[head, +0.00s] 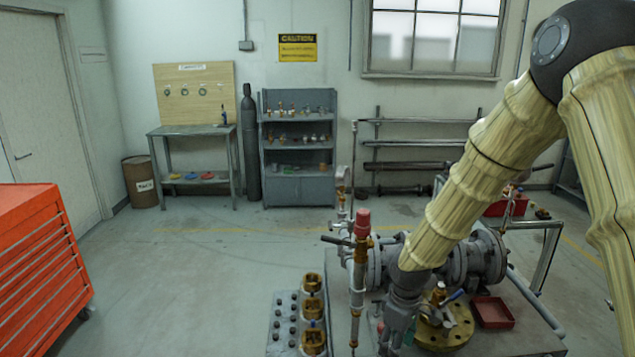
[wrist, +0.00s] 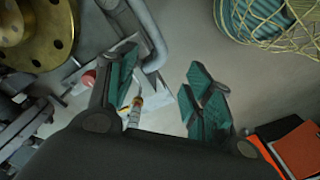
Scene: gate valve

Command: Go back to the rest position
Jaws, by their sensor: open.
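My gripper (head: 388,340) is at the lower middle of the head view, low over the bench at the end of my sleeved arm. Its dark body hides part of the bench there. In the wrist view my gripper (wrist: 160,84) is open, with its teal-padded fingers apart. An orange-and-white slender object (wrist: 135,108) shows between the fingers; it appears to lie beyond them. The grey flanged valve (head: 485,258) lies behind my gripper. A brass flange (head: 456,331) is just right of my gripper; a brass flange also shows at the wrist view's upper left (wrist: 42,52).
An upright pipe with a red cap (head: 362,222) stands close left of my arm. Brass fittings (head: 312,283) and a bolt plate (head: 283,325) are farther left. A red tray (head: 492,312) is right. A red cabinet (head: 40,255) stands far left. The middle floor is clear.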

